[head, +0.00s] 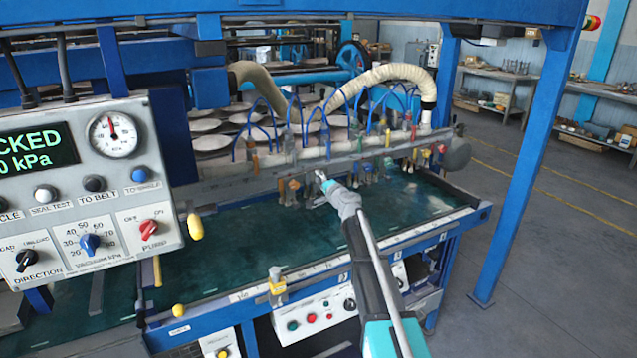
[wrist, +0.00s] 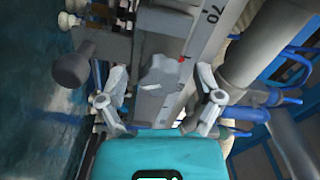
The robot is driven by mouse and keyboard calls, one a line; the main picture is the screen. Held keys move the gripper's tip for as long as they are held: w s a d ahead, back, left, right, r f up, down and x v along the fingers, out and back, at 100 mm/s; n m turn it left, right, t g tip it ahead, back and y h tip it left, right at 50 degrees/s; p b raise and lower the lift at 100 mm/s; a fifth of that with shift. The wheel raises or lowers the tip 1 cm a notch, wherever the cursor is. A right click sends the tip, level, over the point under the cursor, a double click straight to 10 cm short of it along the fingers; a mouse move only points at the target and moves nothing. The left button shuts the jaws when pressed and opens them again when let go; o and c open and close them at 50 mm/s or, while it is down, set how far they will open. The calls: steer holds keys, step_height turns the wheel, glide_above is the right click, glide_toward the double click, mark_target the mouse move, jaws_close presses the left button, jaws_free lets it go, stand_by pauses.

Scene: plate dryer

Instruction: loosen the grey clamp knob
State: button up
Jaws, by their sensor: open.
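A grey lobed knob (wrist: 165,76), which looks like the clamp knob, sits on a grey bracket on the scaled bar in the wrist view. A red mark shows at its upper right. My gripper (wrist: 161,80) is open, with one finger on each side of the knob in the picture. I see gaps between the fingers and the knob; how far off it is in depth I cannot tell. In the head view my gripper (head: 321,177) is at the front of the long grey bar (head: 345,145). There I cannot pick out the knob.
A dark grey round handle (wrist: 70,70) juts out left of the fingers. A thick grey cylinder (wrist: 247,65) and blue hoses (wrist: 290,65) are close on the right. In the head view, a control panel (head: 85,185) stands at left and a blue post (head: 525,150) at right.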

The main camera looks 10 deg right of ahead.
steer(key=shift+s, duration=0.15)
steer(key=v, duration=1.1)
steer(key=shift+s+d, duration=0.2)
steer(key=shift+s, duration=0.1)
steer(key=s+a+f+n+g+y+p, duration=0.1)
steer(key=s+a+f+n+g, duration=0.35)
steer(key=s, duration=0.25)
steer(key=s+a+f+n+g+y+p, duration=0.1)
steer(key=s+a+f+n+g, duration=0.35)
steer(key=s+a, duration=0.2)
steer(key=s+d+f+g+h, duration=0.1)
steer(key=s+d+g+h, duration=0.1)
steer(key=s, duration=0.4)
steer(key=s+d+f+n+g+h+p, duration=0.1)
steer(key=s+d+f+g+h, duration=0.1)
steer(key=s, duration=0.5)
steer(key=s+d+f+n+g+h+p, duration=0.1)
steer(key=s+d+f+g+h, duration=0.1)
steer(key=s, duration=0.4)
steer(key=shift+s+g+h, duration=0.4)
steer(key=shift+g+h, duration=0.4)
steer(key=shift+g, duration=0.3)
